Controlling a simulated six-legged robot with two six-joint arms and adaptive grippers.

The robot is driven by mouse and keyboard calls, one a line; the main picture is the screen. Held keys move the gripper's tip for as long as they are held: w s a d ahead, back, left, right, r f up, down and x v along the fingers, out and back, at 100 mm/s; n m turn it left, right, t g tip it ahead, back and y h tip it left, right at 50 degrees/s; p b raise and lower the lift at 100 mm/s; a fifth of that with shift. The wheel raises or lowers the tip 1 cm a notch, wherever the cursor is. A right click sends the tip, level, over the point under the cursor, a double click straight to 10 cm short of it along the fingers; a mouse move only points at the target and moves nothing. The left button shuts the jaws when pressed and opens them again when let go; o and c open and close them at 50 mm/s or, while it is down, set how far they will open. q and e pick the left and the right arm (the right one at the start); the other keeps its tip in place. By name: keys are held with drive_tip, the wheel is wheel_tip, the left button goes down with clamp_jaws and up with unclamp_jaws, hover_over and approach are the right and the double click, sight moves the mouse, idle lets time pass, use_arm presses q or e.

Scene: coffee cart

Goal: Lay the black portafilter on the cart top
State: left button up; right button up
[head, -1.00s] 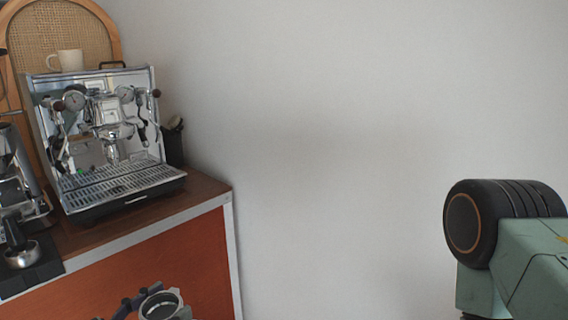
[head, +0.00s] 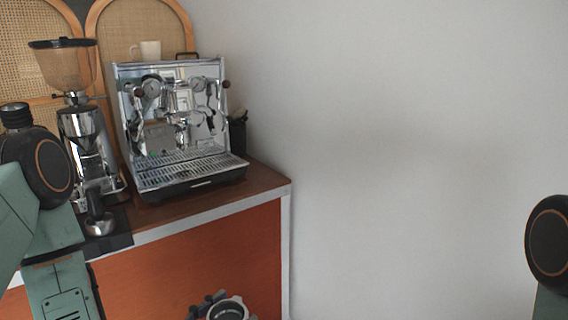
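A piece with a black handle and a silver round head (head: 99,224) rests on a black mat on the cart top (head: 262,179); it looks like the portafilter, but it is too small to be sure. My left arm comes in at the left edge and goes down out of view. At the bottom edge, a cut-off grey ring with dark parts (head: 226,309) shows in front of the cart; it may be part of my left gripper, and no fingertips are clear. My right gripper is out of view; only a part of my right arm shows at the right edge.
A chrome espresso machine (head: 180,125) stands on the cart with a cup (head: 150,50) on top. A grinder (head: 82,140) stands left of it, a dark container (head: 237,138) right of it. Bare cart top is narrow, along the front and right edge. A plain wall fills the right.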

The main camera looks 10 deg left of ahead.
use_arm(q)
drive_tip(key=shift+r, duration=0.1)
drive_tip(key=w+r+p, duration=0.1)
drive_tip(key=r, duration=0.1)
drive_tip(key=w+r+p, duration=0.1)
drive_tip(key=r+p, duration=0.1)
drive_tip(key=r, duration=0.1)
drive_tip(key=shift+w+d+r+p, duration=0.2)
drive_tip(key=shift+w+r+p, duration=0.1)
drive_tip(key=shift+w, duration=0.1)
drive_tip(key=w+a+r+n+t+y+p, duration=0.1)
drive_tip(key=w+a+r+n+y+p, duration=0.25)
drive_tip(key=w+a+r, duration=0.4)
drive_tip(key=w+a+r+n+t+y+p, duration=0.15)
drive_tip(key=w+a+r+y+p, duration=0.3)
drive_tip(key=w, duration=0.65)
drive_tip(key=w+a+r+n+g+y, duration=0.1)
drive_tip(key=w+a+n+y, duration=0.2)
drive_tip(key=a+y, duration=0.3)
drive_tip(key=shift+w+a+r+n+b, duration=0.15)
drive_tip(key=shift+w+a+n+b, duration=0.1)
drive_tip(key=shift+w+n+b, duration=0.25)
drive_tip(key=shift+s, duration=0.1)
